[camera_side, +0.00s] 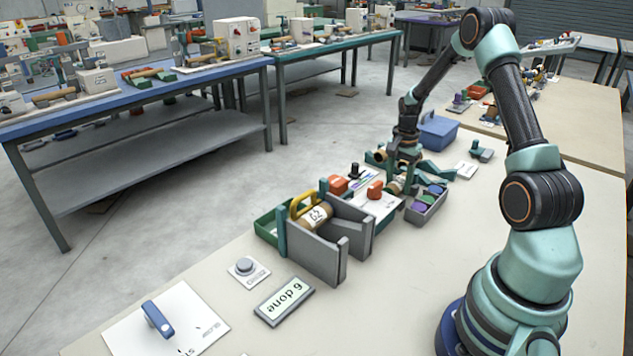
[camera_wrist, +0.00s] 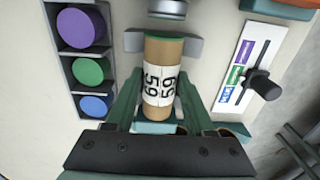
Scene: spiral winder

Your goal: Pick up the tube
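The tube in the wrist view (camera_wrist: 163,52) is brown cardboard with a green end and a white label with black digits. It lies lengthwise between the teal fingers of my gripper (camera_wrist: 162,88), one finger on each side. A narrow gap seems to show beside the tube, so the fingers look open around it. In the side view my gripper (camera_side: 403,168) points down at the bench, and the tube (camera_side: 396,187) is mostly hidden behind the fingers. A second brown tube (camera_side: 318,216) with a white label sits in a grey holder with a yellow handle.
A grey tray (camera_side: 428,207) with purple, green and blue round pieces stands beside my gripper. It also shows in the wrist view (camera_wrist: 68,86). A slider panel (camera_wrist: 240,75) lies on the other side. The grey holder (camera_side: 315,255), a counter display (camera_side: 284,301) and a button (camera_side: 246,267) stand nearer the front.

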